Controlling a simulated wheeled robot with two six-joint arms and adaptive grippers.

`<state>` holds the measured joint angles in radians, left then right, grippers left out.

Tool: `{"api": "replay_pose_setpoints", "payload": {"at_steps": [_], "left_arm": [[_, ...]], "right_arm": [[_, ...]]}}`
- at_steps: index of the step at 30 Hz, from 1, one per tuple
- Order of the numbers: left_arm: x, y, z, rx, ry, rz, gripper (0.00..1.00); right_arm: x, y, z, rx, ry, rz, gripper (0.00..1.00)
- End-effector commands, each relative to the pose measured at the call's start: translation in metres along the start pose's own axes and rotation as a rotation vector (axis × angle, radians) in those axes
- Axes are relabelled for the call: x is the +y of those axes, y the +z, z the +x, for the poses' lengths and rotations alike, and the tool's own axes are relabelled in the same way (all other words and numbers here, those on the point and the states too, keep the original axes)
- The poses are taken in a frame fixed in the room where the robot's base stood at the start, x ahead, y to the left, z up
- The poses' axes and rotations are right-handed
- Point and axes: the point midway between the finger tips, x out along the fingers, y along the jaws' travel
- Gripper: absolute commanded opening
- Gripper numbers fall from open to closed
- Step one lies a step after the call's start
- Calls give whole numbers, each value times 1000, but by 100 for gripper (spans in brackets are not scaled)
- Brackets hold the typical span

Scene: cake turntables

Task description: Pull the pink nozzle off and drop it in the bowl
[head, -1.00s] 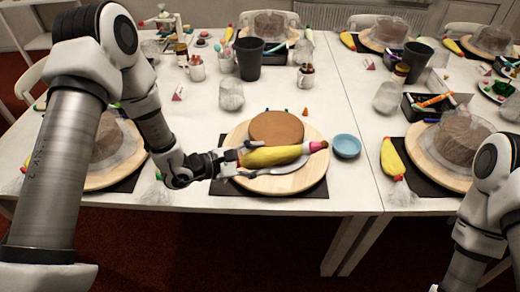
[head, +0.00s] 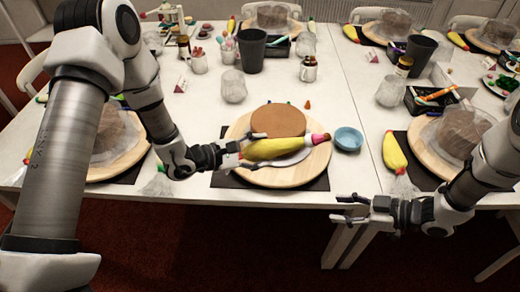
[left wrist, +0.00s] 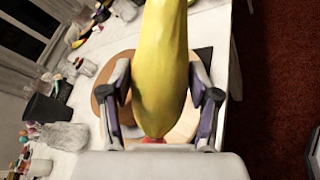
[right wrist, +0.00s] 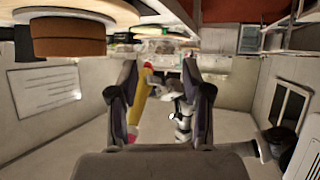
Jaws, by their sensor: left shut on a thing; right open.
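My left gripper (head: 248,150) is shut on the yellow piping bag (head: 268,150), held roughly level above the front of the wooden turntable (head: 290,176). The pink nozzle (head: 317,138) is on the bag's right end, with a dark tip. In the left wrist view the bag (left wrist: 163,70) lies between the fingers, with a reddish bit at its lower end. The blue bowl (head: 348,139) stands just right of the nozzle. My right gripper (head: 352,209) is open and empty, in front of the table edge and below the bowl. The right wrist view shows the pink nozzle (right wrist: 133,134) beyond its left finger.
A brown cake (head: 278,120) sits on the turntable behind the bag, with a dark mat (head: 225,180) beneath. Another yellow bag (head: 395,153) and a covered cake (head: 465,135) stand to the right. Cups and a dark tumbler (head: 251,50) stand farther back.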

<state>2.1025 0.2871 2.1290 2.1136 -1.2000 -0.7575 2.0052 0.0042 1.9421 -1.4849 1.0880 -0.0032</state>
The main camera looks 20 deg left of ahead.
Motion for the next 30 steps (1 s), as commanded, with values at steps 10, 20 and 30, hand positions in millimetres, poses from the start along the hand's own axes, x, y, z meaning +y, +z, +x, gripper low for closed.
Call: {"api": "replay_pose_setpoints", "payload": {"at_steps": [10, 20, 30], "left_arm": [[0, 0, 0, -1, 1, 0, 45], [0, 0, 0, -1, 1, 0, 45], [0, 0, 0, -1, 1, 0, 45]], "right_arm": [[78, -155, -68, -30, -171, -728, 49], [83, -182, -70, -43, -144, -782, 49], [76, -176, -14, -43, -145, -780, 49]]}}
